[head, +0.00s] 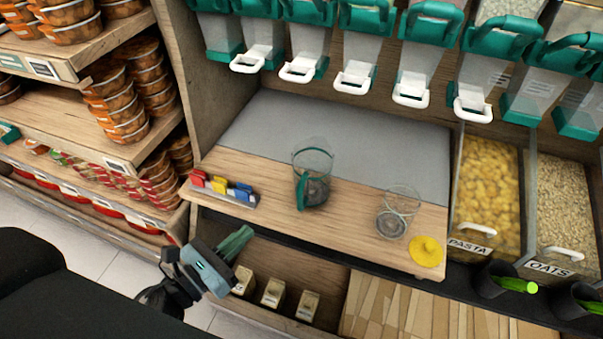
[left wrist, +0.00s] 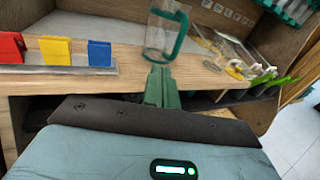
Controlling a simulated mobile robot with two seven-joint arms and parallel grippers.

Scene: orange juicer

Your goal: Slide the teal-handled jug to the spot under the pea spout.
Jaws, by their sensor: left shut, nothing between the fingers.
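The clear jug (head: 318,165) with a teal handle stands upright on the wooden counter (head: 340,228), at the edge of the grey panel behind. In the left wrist view the jug (left wrist: 158,32) is beyond my fingers, with its handle to the right. My left gripper (head: 240,240) is shut and empty, in front of the counter's front edge, to the lower left of the jug and apart from it. Its closed teal fingers (left wrist: 162,86) point toward the jug in the wrist view. Several dispensers with white spout handles (head: 354,80) hang above the counter; I cannot tell which holds peas. My right gripper is out of view.
A rack of red, yellow and blue clips (head: 225,190) sits left of the jug. A clear jar (head: 391,224) and a yellow lid (head: 427,252) are to its right. Pasta (head: 487,190) and oats (head: 563,205) bins stand further right. The grey panel (head: 270,125) behind is clear.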

